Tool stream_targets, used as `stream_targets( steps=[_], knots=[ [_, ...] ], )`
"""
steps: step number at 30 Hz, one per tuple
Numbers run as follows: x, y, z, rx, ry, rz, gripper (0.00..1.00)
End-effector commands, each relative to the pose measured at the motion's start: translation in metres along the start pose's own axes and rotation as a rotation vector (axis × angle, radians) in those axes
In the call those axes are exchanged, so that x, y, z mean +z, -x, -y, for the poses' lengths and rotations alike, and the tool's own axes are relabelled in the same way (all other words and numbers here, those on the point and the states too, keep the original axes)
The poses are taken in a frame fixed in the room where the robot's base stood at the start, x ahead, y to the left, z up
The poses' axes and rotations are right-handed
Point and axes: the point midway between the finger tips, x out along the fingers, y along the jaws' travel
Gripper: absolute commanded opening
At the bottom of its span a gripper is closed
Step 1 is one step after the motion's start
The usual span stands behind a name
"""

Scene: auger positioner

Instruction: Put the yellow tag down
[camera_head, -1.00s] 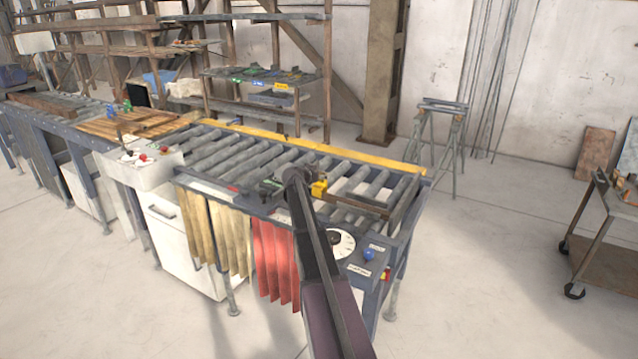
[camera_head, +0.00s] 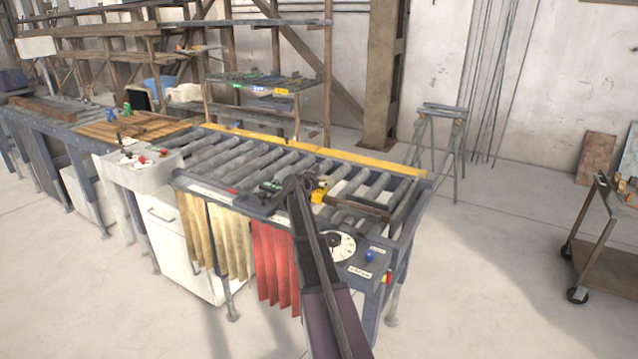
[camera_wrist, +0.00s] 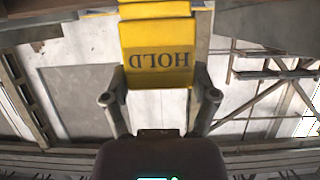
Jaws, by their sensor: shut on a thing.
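The yellow tag (camera_wrist: 158,48) is in my gripper (camera_wrist: 160,98), at the top middle of the wrist view. It bears the word HOLD, which reads upside down there. My gripper is shut on it, with one finger on each side. In the head view the yellow tag (camera_head: 319,192) is a small yellow shape just right of the end of my arm, over the roller table (camera_head: 240,160). My arm hides part of the gripper there. I cannot tell whether the tag touches anything below it.
A control panel with a white dial (camera_head: 341,245) and a blue knob (camera_head: 369,256) sits at the table's near right corner. A yellow rail (camera_head: 370,162) runs along the back edge. A shelf rack (camera_head: 265,82) stands behind. Red strips (camera_head: 272,265) hang in front.

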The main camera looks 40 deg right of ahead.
Motion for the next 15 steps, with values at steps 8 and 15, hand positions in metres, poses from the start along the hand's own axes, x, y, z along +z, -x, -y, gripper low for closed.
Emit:
stream_targets(
  steps=[8, 15],
  knots=[
    [0.0031, -0.0012, -0.0001, 0.0, 0.0, 0.0, 1.0],
    [0.003, -0.0012, 0.0, 0.0, 0.0, 0.0, 1.0]
  ],
)
